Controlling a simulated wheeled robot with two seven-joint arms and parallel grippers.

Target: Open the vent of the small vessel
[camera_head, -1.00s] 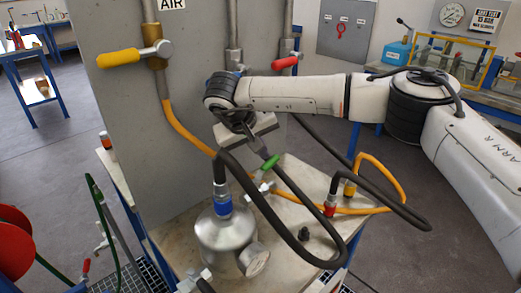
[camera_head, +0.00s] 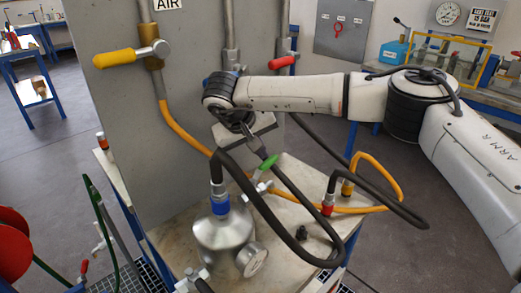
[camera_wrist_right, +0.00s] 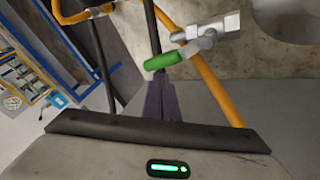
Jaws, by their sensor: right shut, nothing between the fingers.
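The small metal vessel (camera_head: 222,236) has a blue band (camera_head: 220,205) at its neck and a round gauge (camera_head: 251,259) on its side. It stands on the pale bench top. A valve with a green handle (camera_head: 268,163) sits behind it to the right; its silver body (camera_wrist_right: 212,34) shows in the right wrist view. Whether this valve is the vent, I cannot tell. My right gripper (camera_head: 262,152) is shut and empty, its tips close to the green handle, which also shows in the wrist view (camera_wrist_right: 163,61). Contact is unclear. My left gripper is out of view.
Black hoses (camera_head: 300,200) loop in front of the gripper and over the bench (camera_head: 275,235). An orange hose (camera_head: 185,130) runs behind. A grey panel (camera_head: 120,130) with a yellow lever (camera_head: 115,60) and a red lever (camera_head: 281,63) rises behind.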

